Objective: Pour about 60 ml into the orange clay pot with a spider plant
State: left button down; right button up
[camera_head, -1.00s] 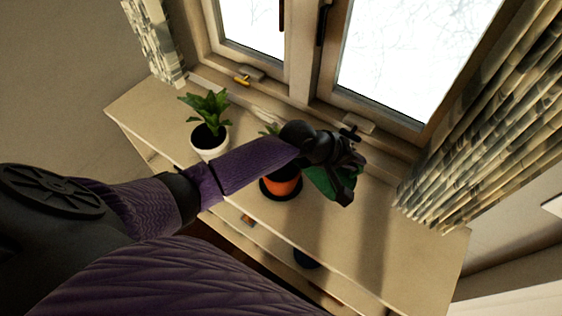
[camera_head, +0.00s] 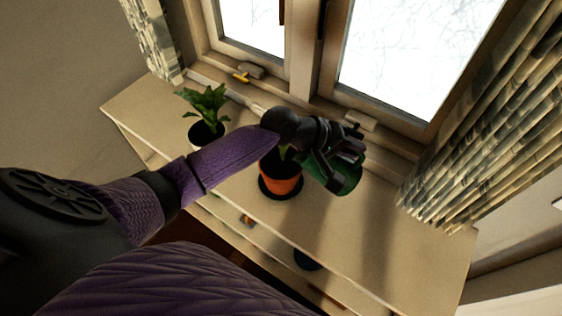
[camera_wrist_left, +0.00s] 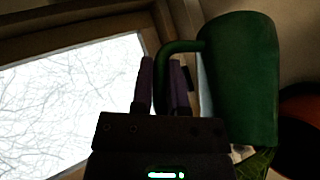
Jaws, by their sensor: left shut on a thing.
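The orange clay pot (camera_head: 284,186) stands on a dark saucer on the shelf top. Its plant is mostly hidden behind my left arm; a few green leaves (camera_head: 287,153) show above the dark soil. My left gripper (camera_head: 338,150) is shut on the handle of a green jug (camera_head: 345,181), held in the air close to the right of the pot. In the left wrist view the gripper (camera_wrist_left: 163,88) grips the handle of the jug (camera_wrist_left: 238,75), and part of the orange pot (camera_wrist_left: 300,106) shows at the right edge. Any water inside is hidden. My right gripper is not in view.
A window is behind, with a curtain (camera_head: 490,120) at the right. The shelf top right of the jug is clear.

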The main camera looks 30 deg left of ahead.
pick_arm(q)
jog(key=shift+a+r+h+b, duration=0.25)
jog(key=shift+a+h+b, duration=0.05)
jog(key=shift+b, duration=0.3)
jog(key=shift+r, duration=0.15)
jog(key=shift+a+r, duration=0.1)
jog(key=shift+s+a+r+h+b, duration=0.1)
jog(key=shift+a+r+h+b, duration=0.3)
jog(key=shift+b, duration=0.45)
dwell(1.1)
